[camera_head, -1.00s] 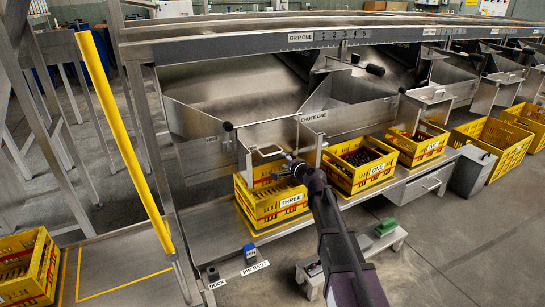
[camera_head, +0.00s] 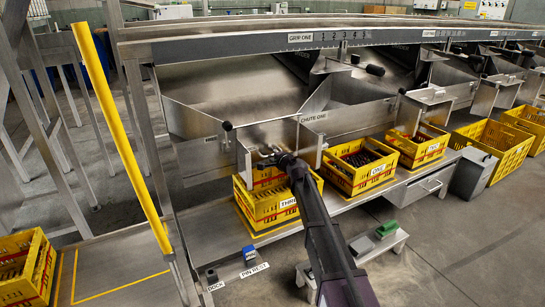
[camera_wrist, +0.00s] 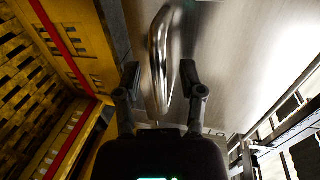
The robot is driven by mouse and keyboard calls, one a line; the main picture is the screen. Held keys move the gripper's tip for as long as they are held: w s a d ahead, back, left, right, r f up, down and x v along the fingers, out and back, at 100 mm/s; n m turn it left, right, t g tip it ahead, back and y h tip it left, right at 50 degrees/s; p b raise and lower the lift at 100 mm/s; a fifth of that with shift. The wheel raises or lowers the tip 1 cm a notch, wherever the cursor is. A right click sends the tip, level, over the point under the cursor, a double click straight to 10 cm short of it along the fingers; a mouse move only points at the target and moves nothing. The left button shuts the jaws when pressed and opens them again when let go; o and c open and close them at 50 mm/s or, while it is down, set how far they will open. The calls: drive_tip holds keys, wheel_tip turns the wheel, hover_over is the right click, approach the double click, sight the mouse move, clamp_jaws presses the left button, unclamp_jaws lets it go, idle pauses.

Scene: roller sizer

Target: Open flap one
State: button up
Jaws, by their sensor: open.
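The flap plate (camera_wrist: 235,50) under the chute marked CHUTE ONE (camera_head: 313,117) is bare metal and fills much of the wrist view. Its shiny bar handle (camera_wrist: 158,35) stands out from the plate. My gripper (camera_wrist: 160,76) is open, with one finger on each side of the handle's near part. In the wrist view I see gaps between the handle and the fingers. In the head view my gripper (camera_head: 268,158) is at the flap, and my arm hides most of the handle.
A yellow crate marked THREE (camera_head: 262,208) stands just below my gripper. A crate marked ONE (camera_head: 345,181) stands to its right, on the metal shelf (camera_head: 205,245). A yellow post (camera_head: 122,140) rises at the left. A blue block (camera_head: 249,253) lies by the PIN REST label.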

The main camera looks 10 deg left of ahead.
drive_tip(key=shift+c, duration=0.2)
clamp_jaws()
drive_tip(key=shift+d, duration=0.1)
